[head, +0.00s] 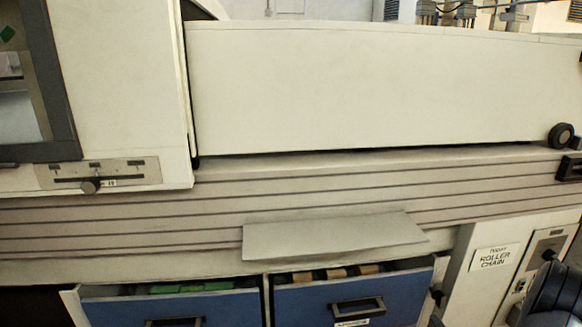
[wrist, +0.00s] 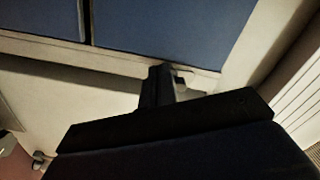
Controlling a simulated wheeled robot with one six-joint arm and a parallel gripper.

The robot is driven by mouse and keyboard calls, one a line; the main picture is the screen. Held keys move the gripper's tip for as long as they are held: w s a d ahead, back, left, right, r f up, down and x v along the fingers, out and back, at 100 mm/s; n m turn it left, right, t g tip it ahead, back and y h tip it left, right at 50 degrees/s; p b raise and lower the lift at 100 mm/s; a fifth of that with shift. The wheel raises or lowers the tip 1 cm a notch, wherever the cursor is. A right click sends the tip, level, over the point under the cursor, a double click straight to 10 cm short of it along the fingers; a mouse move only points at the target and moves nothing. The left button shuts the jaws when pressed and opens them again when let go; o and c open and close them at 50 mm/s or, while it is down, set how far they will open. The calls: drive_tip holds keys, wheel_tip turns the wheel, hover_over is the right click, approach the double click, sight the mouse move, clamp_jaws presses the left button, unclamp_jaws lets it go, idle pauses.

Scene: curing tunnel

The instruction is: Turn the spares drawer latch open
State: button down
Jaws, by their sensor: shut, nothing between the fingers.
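Two blue-fronted drawers (head: 210,306) (head: 395,293) show side by side at the bottom of the head view, with dark-framed handles. The label on the right one is cut off, so I cannot read which is the spares drawer. In the wrist view, my gripper (wrist: 158,82) is shut, its dark fingertips at the cream lower edge of a blue panel (wrist: 170,28). A small pale piece (wrist: 184,78), possibly the latch, sits just right of the fingertips; I cannot tell whether they touch. A small dark fitting (head: 437,294) shows at the right drawer's right side.
A grey sloping shelf (head: 333,236) juts out above the drawers. A slider panel (head: 98,174) is at the left. Green and brown items show inside the drawer tops.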

drive_tip(key=shift+w+a, duration=0.1)
drive_tip(key=shift+w, duration=1.2)
drive_tip(key=shift+d+r, duration=0.3)
drive_tip(key=shift+d, duration=0.25)
drive_tip(key=shift+a+r, duration=0.1)
drive_tip(key=shift+r, duration=0.05)
idle(0.7)
drive_tip(key=shift+a, duration=0.1)
drive_tip(key=s, duration=0.6)
idle(0.4)
